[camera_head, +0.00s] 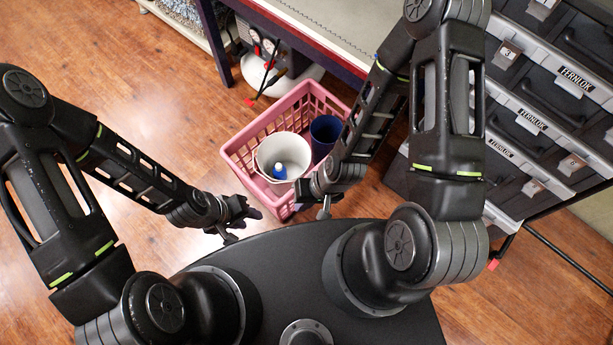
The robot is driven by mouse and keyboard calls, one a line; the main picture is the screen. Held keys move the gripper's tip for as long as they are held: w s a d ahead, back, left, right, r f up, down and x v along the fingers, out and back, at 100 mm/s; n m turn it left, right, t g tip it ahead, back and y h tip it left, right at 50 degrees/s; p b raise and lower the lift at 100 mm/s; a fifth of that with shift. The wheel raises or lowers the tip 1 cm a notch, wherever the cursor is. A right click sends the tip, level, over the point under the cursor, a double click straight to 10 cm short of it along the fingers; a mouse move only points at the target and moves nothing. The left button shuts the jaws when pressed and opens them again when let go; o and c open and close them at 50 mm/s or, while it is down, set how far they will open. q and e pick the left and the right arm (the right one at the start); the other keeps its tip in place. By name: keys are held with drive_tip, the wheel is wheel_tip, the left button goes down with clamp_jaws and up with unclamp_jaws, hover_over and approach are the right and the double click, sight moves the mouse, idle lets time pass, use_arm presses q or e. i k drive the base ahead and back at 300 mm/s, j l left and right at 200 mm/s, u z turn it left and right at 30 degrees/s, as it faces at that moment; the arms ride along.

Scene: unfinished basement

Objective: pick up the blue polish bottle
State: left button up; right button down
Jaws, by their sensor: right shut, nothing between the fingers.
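A small bottle with a blue part and a white tip (280,172) is inside a white bucket (262,155). I take it for the blue polish bottle; its lower part is hard to make out. The bucket stands in a pink basket (240,150) on the floor. My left gripper (240,226) is at the lower left of the basket, outside it, with its fingers apart and empty. My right gripper (323,212) is by the basket's lower right corner, in front of its rim, shut and empty. It is apart from the bottle.
A dark blue cup (325,135) stands in the basket right of the bucket. Grey drawer cases (540,120) stand at the right. A table (330,30) is behind the basket, with a white canister (258,72) under it. The wooden floor at left is clear.

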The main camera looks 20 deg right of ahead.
sight(282, 175)
drive_tip(key=l, duration=0.25)
drive_tip(key=k+l+u, duration=0.15)
drive_tip(key=z, duration=1.05)
drive_tip(key=j+z, duration=0.35)
drive_tip(key=k+j+z, duration=0.15)
drive_tip(key=j+z, duration=0.25)
drive_tip(key=k+j+z, duration=0.15)
drive_tip(key=z, duration=0.2)
drive_tip(key=k+j+z, duration=0.2)
drive_tip(key=j+z, duration=0.2)
drive_tip(key=k+j+z, duration=0.1)
drive_tip(key=k+j, duration=0.5)
drive_tip(key=i, duration=0.45)
